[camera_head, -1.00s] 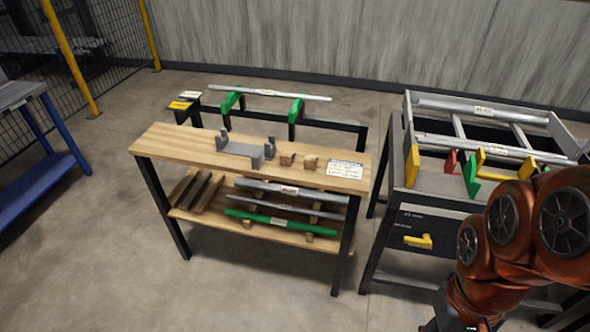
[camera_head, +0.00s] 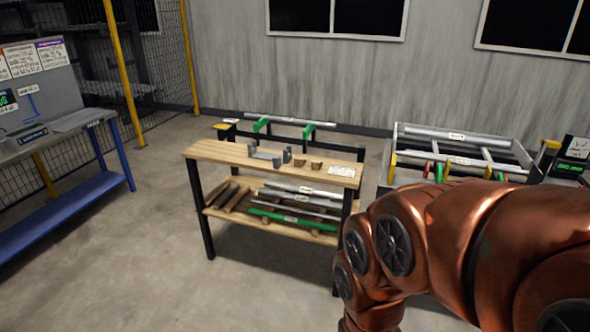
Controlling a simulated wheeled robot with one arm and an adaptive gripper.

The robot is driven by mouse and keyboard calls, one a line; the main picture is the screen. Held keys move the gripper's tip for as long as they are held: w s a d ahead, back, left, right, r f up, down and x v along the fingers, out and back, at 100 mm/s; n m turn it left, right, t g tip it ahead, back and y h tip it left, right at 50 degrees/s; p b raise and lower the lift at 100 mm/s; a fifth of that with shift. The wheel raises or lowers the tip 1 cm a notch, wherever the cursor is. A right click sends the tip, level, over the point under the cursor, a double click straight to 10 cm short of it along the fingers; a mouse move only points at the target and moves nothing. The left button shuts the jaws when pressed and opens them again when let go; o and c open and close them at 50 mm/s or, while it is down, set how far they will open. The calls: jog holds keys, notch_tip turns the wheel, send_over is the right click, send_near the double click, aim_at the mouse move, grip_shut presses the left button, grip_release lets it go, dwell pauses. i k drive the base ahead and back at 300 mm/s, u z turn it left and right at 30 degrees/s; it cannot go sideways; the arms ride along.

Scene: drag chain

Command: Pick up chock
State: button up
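Two small wooden blocks, which look like chocks, sit on the wooden bench top. One chock (camera_head: 300,162) is beside the grey cradle (camera_head: 266,160), and the other chock (camera_head: 316,165) is just to its right. Both are small in the head view, so their exact shape is hard to tell. My copper-coloured arm fills the lower right of the view. My gripper is outside the picture, so I cannot see its fingers or anything in them.
The bench (camera_head: 225,152) has a lower shelf with metal bars, a green bar (camera_head: 285,217) and wooden strips. A rack with a long rod (camera_head: 290,119) on green holders stands behind. A blue-legged workstation (camera_head: 75,205) is at left. Floor between them is clear.

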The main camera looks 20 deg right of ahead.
aim_at(315, 165)
jog(key=u, duration=0.7)
jog(key=i, duration=1.3)
jog(key=u, duration=0.4)
jog(key=i, duration=1.3)
jog(key=z, duration=1.45)
jog(key=i, duration=0.85)
jog(key=z, duration=0.8)
